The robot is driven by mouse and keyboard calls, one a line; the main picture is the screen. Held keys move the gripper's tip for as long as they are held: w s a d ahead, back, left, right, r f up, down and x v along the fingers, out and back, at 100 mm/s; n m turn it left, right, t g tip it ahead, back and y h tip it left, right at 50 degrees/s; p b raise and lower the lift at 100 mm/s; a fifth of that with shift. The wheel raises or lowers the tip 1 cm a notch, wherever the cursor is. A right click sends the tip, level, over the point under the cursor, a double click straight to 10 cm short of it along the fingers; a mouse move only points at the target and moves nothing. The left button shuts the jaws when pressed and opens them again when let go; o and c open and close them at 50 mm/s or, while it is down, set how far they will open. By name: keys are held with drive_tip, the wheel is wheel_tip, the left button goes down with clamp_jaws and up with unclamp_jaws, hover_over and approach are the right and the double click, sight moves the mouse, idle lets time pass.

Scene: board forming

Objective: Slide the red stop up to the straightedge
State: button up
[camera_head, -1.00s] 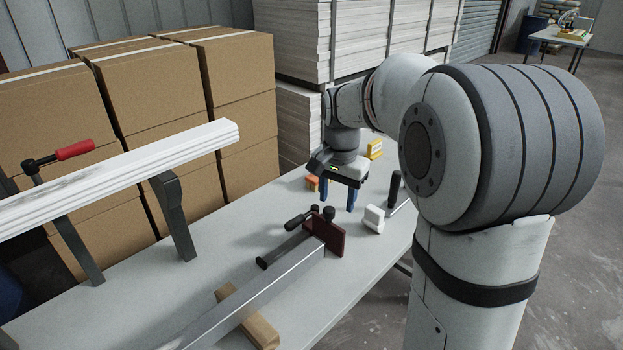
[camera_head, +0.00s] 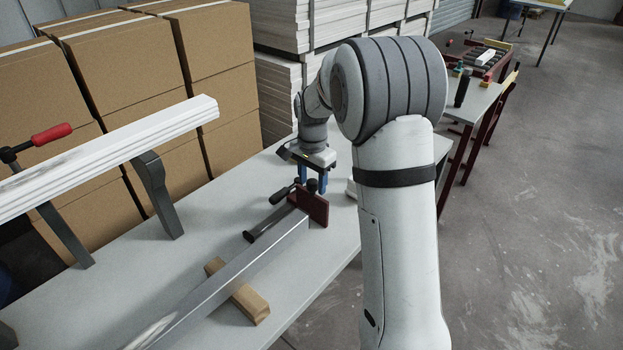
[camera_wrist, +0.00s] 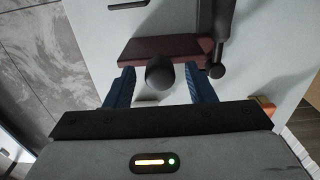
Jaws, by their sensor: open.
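The dark red stop (camera_head: 314,207) is an upright plate at the far end of the long metal straightedge (camera_head: 245,268). I cannot tell whether a gap lies between them. The stop also shows in the wrist view (camera_wrist: 185,48). A black round knob (camera_wrist: 160,74) stands in front of it. My gripper (camera_head: 323,186) is just above and behind the stop, pointing down. In the wrist view my gripper (camera_wrist: 161,88) has its blue fingers apart, one on each side of the knob. I see no contact with the knob.
A dark clamp handle (camera_head: 283,195) lies close beside the stop. A wooden block (camera_head: 245,299) is under the straightedge. A white board on supports (camera_head: 110,150) stands at left, with cardboard boxes (camera_head: 130,70) behind. The grey table (camera_head: 200,225) is clear between.

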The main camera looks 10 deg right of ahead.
clamp_jaws()
idle(0.6)
